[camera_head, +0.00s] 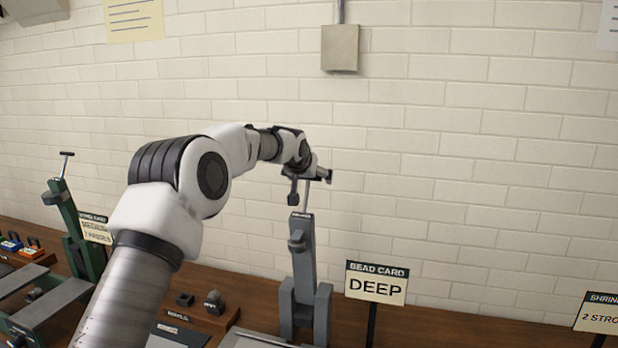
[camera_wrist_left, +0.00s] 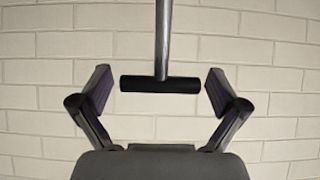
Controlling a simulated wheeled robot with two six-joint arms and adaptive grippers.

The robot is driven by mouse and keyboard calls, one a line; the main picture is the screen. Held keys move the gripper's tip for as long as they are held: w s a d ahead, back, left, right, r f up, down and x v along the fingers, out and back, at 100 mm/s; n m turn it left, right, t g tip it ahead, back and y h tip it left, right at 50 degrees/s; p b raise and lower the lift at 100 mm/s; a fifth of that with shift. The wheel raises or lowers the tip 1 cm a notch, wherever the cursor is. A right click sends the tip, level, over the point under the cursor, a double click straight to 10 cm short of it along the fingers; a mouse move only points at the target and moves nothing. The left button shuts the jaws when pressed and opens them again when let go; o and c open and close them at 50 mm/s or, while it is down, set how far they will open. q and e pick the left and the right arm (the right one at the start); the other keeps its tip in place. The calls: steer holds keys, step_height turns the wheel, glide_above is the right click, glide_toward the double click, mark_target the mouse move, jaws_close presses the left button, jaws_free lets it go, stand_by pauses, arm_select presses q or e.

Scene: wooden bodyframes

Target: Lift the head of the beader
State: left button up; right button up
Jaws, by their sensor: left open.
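The grey upright machine (camera_head: 303,262), which I take to be the beader, stands on the bench behind the "BEAD CARD DEEP" sign's left side. A thin metal rod rises from its top to my left gripper (camera_head: 310,186). In the left wrist view the rod (camera_wrist_left: 162,38) ends in a black crossbar grip (camera_wrist_left: 160,84). That grip lies between the two spread fingers of my left gripper (camera_wrist_left: 159,78), with gaps on both sides. The left gripper is open. My right gripper is not in view.
The bead card (camera_head: 376,284) reads "DEEP" and stands right of the machine. A green machine (camera_head: 75,230) with a T-handle stands at the left. Small dark blocks (camera_head: 214,303) lie on the wooden bench. A brick wall is behind, with a grey box (camera_head: 340,48) on it.

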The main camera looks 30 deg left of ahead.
arm_select(q)
steer(key=v, duration=1.1)
steer(key=shift+s+r, duration=0.2)
steer(key=shift+r, duration=0.05)
steer(key=shift+s+d, duration=0.1)
